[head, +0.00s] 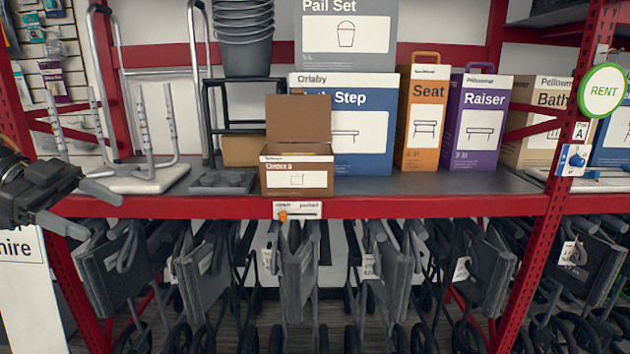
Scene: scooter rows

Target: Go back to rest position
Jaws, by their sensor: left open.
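My left gripper (103,216) comes in at the left edge, dark grey with two lighter fingers spread apart. It is open, with nothing between the fingers. It shows in front of the left end of the red shelf beam (400,206); whether it touches the beam cannot be told. My right gripper is not in view.
An open brown carton (296,178) stands at the shelf's front edge, above a label with an orange slider (297,210). Boxes, grey pails (245,40) and a white stool (138,178) fill the shelf. Folded wheeled frames (300,268) hang below. A round RENT sign (603,91) juts out right.

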